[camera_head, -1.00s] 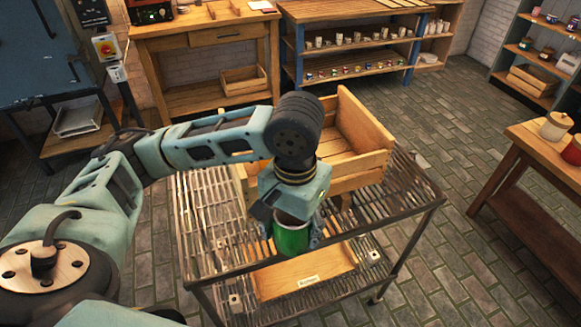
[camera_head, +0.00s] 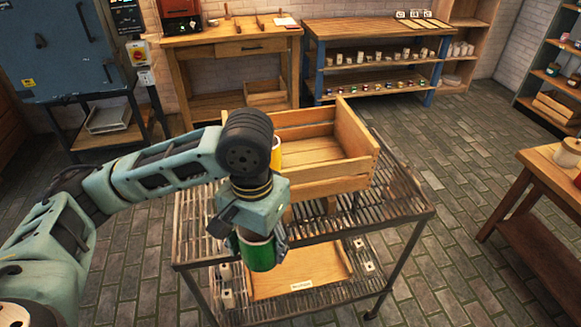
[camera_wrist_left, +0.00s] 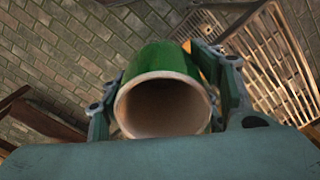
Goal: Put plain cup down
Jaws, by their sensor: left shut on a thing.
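A green cup (camera_head: 257,252) with a pale rim and pale inside is held by my left gripper (camera_head: 258,240). In the left wrist view the cup (camera_wrist_left: 163,105) sits between the two fingers, its open mouth toward the camera. In the head view the cup hangs upright over the near edge of the slatted metal cart (camera_head: 400,200); I cannot tell its exact height. No plain cup without colour is clearly seen near the gripper. My right gripper is not in view.
A wooden crate (camera_head: 335,180) stands on the cart, with a yellow thing (camera_head: 276,152) at its left side, partly behind my arm. A wooden tray (camera_head: 300,275) lies on the lower shelf. A shelf unit (camera_head: 375,40) with several cups stands behind.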

